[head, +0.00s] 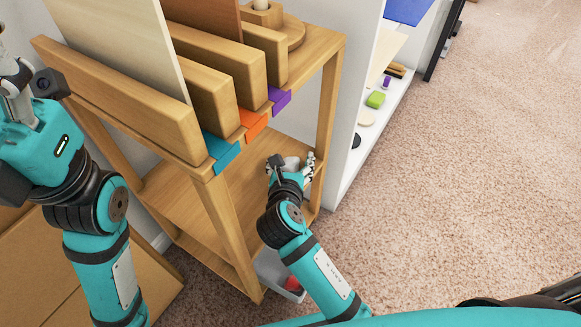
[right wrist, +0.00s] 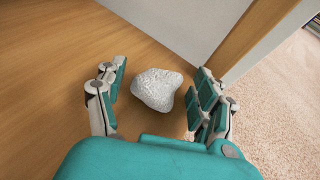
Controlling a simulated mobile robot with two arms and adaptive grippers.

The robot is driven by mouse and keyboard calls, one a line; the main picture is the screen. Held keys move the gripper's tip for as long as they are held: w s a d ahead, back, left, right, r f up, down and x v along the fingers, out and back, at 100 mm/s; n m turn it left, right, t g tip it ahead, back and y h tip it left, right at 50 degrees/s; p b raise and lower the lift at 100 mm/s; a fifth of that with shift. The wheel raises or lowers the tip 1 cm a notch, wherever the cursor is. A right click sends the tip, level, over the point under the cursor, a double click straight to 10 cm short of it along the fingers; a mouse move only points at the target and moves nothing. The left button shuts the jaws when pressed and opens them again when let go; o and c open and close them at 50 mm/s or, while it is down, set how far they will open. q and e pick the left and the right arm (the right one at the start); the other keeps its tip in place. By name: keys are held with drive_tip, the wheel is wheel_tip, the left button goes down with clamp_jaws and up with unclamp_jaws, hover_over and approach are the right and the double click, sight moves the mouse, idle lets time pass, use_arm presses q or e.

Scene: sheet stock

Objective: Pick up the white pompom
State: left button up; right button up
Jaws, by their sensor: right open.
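The white pompom (right wrist: 158,89) is a lumpy, rough white ball on the wooden shelf board (right wrist: 60,60). In the right wrist view it lies between the spread fingers of my right gripper (right wrist: 158,92), with a gap on both sides. In the head view my right gripper (head: 291,168) reaches onto the lower shelf of the wooden rack, and a whitish bit of the pompom (head: 292,162) shows between its fingers. My left gripper (head: 16,92) is at the left edge of the head view, partly cut off, away from the pompom.
The rack's upper level (head: 318,55) holds boards in slots with teal, orange and purple tabs above my right arm. A rack post (head: 328,130) stands right of my right gripper. A white shelf unit (head: 352,120) is beyond it. A bin (head: 275,272) sits below. Carpet is open at right.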

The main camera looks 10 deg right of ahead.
drive_tip(key=shift+c, duration=0.3)
drive_tip(key=c, duration=0.8)
drive_tip(key=shift+c, duration=0.2)
drive_tip(key=shift+r, duration=0.2)
